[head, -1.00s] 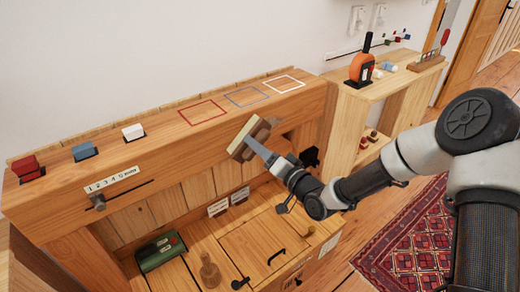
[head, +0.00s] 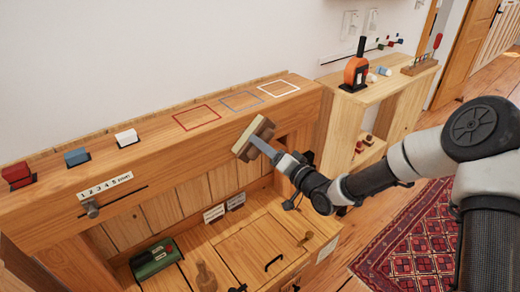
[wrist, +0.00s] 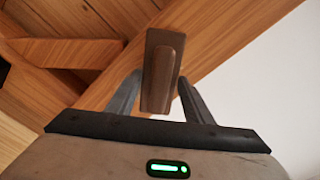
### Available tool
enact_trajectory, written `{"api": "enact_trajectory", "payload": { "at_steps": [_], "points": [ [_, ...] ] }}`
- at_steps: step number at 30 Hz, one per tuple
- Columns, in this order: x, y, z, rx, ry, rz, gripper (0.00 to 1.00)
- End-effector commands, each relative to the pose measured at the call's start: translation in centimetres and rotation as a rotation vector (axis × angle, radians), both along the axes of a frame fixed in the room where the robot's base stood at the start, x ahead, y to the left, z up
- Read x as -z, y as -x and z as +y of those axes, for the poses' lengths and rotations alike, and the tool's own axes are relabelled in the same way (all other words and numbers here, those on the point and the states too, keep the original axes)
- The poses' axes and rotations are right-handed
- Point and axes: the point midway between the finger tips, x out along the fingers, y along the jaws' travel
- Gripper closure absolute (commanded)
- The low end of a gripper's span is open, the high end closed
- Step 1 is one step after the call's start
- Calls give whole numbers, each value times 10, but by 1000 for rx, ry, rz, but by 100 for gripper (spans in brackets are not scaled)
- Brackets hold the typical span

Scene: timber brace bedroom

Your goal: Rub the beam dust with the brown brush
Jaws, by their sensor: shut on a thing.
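My gripper (head: 264,147) is shut on the brown brush (head: 262,128), a brown block with a pale bristle side. In the wrist view the brush (wrist: 162,70) sits between the two fingers of my gripper (wrist: 160,95). In the head view the brush is tilted, its pale side towards the front face of the timber beam (head: 150,160), near the beam's right part. I cannot tell whether the bristles touch the wood. I cannot make out any dust on the beam; the brush may hide part of it.
Red (head: 18,174), blue (head: 77,157) and white (head: 127,137) blocks stand on the beam top, left of outlined squares (head: 240,101). A slider knob (head: 91,209) juts from the beam. Below are a green box (head: 155,258) and a wooden peg (head: 206,277). A shelf (head: 345,105) stands right.

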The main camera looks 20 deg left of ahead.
Motion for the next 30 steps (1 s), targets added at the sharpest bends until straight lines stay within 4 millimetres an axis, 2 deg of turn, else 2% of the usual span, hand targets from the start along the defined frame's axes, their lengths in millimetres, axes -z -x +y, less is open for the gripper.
{"api": "enact_trajectory", "payload": {
  "at_steps": [9, 17, 30],
  "points": [
    [0, -25, -10, 2, -1, -2, 71],
    [-1, -33, -14, 2, -2, -1, 71],
    [-1, -61, -29, 2, -2, -1, 71]
  ]
}}
